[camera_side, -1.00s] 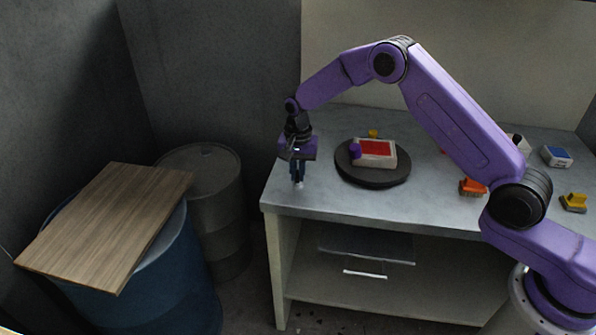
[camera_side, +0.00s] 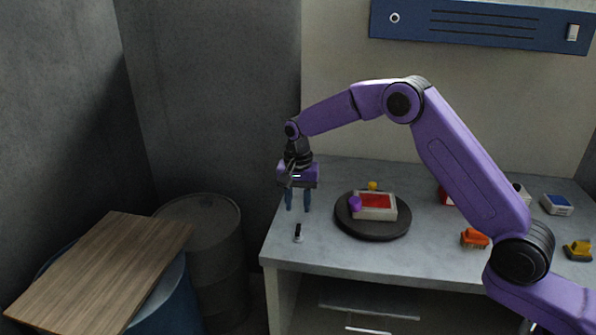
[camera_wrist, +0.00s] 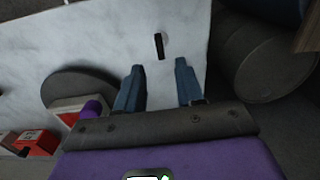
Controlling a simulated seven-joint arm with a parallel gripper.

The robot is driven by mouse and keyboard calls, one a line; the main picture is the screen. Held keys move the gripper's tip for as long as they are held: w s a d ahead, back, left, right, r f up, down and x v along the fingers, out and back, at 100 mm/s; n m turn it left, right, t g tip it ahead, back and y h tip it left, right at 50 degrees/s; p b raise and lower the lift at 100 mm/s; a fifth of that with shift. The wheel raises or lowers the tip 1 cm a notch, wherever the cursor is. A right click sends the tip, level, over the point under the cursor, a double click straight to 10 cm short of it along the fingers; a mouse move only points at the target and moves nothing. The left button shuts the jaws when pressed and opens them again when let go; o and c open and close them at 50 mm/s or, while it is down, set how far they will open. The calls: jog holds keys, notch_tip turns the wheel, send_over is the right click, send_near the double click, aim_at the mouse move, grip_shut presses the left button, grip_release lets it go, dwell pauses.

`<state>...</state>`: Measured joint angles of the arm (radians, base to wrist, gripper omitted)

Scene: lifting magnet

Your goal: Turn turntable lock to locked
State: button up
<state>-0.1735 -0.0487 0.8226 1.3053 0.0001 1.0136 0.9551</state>
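The small black lever (camera_side: 298,231) on a pale round base, which looks like the turntable lock, stands near the table's front left corner. It also shows in the wrist view (camera_wrist: 159,45) beyond my fingertips, its bar running roughly along the fingers' direction. The dark round turntable (camera_side: 372,232) lies to its right, carrying a white and red box (camera_side: 376,207) and a purple piece (camera_side: 355,203). My gripper (camera_side: 298,208) is open and empty above the lever, not touching it. The fingertips also show apart in the wrist view (camera_wrist: 158,68).
An orange toy (camera_side: 474,238), a yellow toy (camera_side: 578,250) and a blue and white box (camera_side: 557,204) sit at the right of the table (camera_side: 430,256). A barrel (camera_side: 203,222) and a wooden board (camera_side: 100,270) are left of the table.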

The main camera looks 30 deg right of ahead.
notch_tip(320, 180, up, 10)
dwell(0.3)
jog(key=shift+s+f, duration=0.1)
dwell(0.3)
jog(key=s+a+r+n, duration=0.2)
jog(key=s+n, duration=0.3)
jog(key=s, duration=0.5)
jog(key=s+a+r+n, duration=0.1)
jog(key=s+n, duration=0.4)
jog(key=s, duration=0.5)
jog(key=s+d+f+n, duration=0.2)
jog(key=s+d+n, duration=0.3)
jog(key=s, duration=0.6)
jog(key=s+d+f+n, duration=0.1)
jog(key=s+d+n, duration=0.4)
jog(key=s, duration=0.7)
jog(key=shift+d+f+n, duration=0.25)
jog(key=shift+f+n, duration=0.15)
jog(key=shift+n, duration=0.1)
